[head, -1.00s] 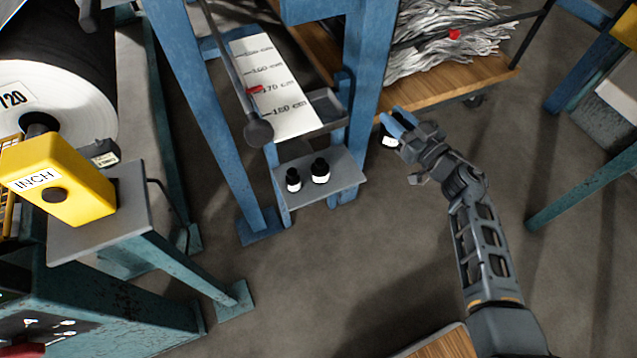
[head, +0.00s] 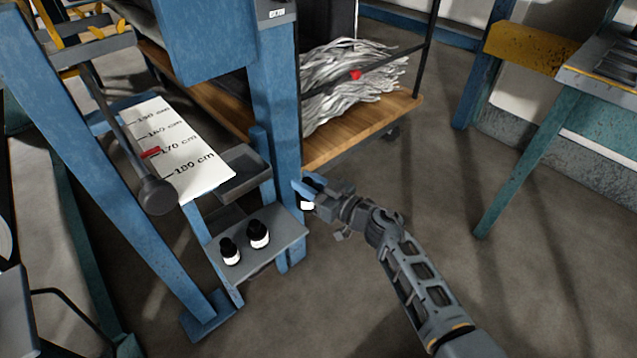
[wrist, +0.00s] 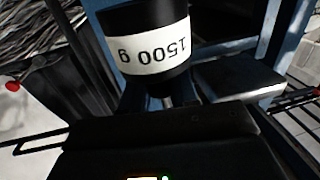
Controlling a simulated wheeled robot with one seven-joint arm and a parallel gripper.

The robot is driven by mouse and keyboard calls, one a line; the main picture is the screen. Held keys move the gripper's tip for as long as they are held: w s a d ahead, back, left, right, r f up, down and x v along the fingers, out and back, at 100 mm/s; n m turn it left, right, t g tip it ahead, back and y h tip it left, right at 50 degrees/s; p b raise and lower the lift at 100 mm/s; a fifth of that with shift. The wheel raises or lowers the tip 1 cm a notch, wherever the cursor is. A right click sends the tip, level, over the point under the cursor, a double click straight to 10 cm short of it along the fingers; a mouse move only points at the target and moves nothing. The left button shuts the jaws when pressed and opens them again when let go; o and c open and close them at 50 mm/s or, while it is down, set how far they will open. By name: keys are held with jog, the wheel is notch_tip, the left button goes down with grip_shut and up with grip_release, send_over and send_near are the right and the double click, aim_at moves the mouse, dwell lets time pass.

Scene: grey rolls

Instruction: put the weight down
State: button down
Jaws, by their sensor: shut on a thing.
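My gripper (head: 318,188) is shut on a black weight (head: 307,205) with a white band. In the wrist view the weight (wrist: 155,50) fills the top middle, and its label reads 1500 g, upside down in the picture. In the head view the gripper holds it just right of a blue post, in front of the wooden cart. Two similar black weights, a smaller one (head: 230,252) and a larger one (head: 258,235), stand upright on a small grey shelf (head: 277,248) left of the gripper. The held weight is apart from that shelf in the head view.
A scale sheet (head: 175,150) with cm marks and a red pointer (head: 151,152) lies behind the shelf, beside a grey tray (head: 243,172). Blue posts (head: 275,100) flank the shelf. A wooden cart (head: 370,122) bears grey strands (head: 350,85). Floor at the right is clear.

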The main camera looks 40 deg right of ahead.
jog(key=shift+w+a+f+b, duration=0.7)
jog(key=shift+a+f+b, duration=0.2)
jog(key=shift+f+b, duration=0.35)
jog(key=shift+w+a+f+b, duration=0.75)
jog(key=shift+a+f+b, duration=0.3)
jog(key=shift+f, duration=0.25)
jog(key=shift+w+a+f+b, duration=0.7)
jog(key=shift+a+f+b, duration=0.1)
jog(key=shift+f+b, duration=0.45)
jog(key=shift+f, duration=0.1)
jog(key=c, duration=1.3)
grip_release()
jog(key=shift+s+f, duration=0.1)
jog(key=shift+f, duration=0.15)
jog(key=o, duration=0.4)
jog(key=shift+o, duration=0.2)
